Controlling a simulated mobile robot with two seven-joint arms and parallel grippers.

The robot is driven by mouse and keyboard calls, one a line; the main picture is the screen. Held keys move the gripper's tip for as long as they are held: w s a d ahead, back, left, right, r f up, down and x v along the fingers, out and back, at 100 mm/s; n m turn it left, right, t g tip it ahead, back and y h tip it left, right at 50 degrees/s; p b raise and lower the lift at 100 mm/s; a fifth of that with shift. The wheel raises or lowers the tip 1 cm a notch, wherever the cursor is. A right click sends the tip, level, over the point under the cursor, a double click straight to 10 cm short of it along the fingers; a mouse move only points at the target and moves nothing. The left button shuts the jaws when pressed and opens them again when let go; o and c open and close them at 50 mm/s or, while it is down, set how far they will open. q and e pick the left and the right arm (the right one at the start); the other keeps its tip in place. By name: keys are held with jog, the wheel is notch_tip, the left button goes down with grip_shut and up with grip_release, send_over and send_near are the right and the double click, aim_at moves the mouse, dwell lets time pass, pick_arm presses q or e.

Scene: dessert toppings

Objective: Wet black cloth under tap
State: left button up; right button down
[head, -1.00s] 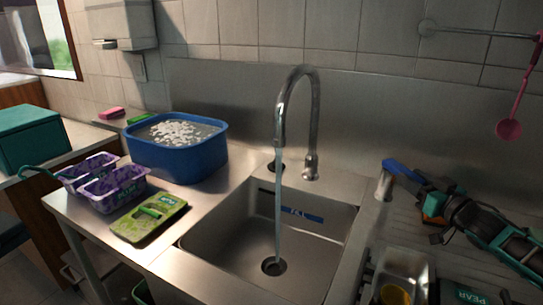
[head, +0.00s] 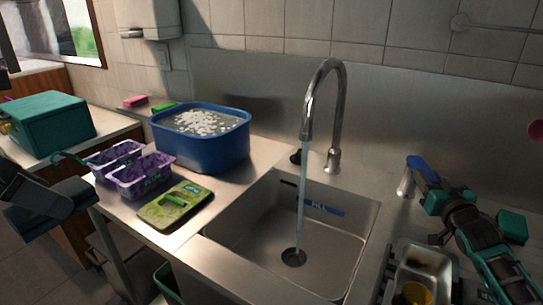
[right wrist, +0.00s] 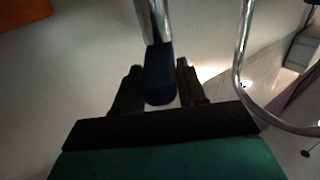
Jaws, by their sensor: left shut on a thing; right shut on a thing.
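A curved steel tap (head: 334,110) stands behind the sink (head: 330,238), and a thin stream of water (head: 300,205) falls from it to the drain. My right gripper (head: 424,172) is shut on the blue-ended tap lever (head: 412,163) right of the sink. In the right wrist view, the dark blue lever end (right wrist: 159,75) lies between the fingers (right wrist: 157,88). My left gripper (head: 38,200) is at the left edge, shut on a dark, flat thing that looks like the black cloth (head: 58,212). It is left of the counter, well away from the water. Its fingertips are not clear.
A blue tub (head: 205,150) of water with white bits stands left of the sink. Purple containers (head: 145,178) and a green-yellow packet (head: 177,205) lie before it. A steel tray (head: 428,262) is at the right.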

aim_at(431, 176)
jog(key=c, duration=0.7)
grip_release()
jog(key=shift+o, duration=0.2)
jog(key=shift+r, duration=0.15)
pick_arm(q)
notch_tip(431, 176, up, 2)
jog(key=shift+r+p, duration=0.1)
jog(key=shift+p, duration=0.95)
pick_arm(e)
notch_tip(431, 176, up, 20)
jog(key=shift+c, duration=0.5)
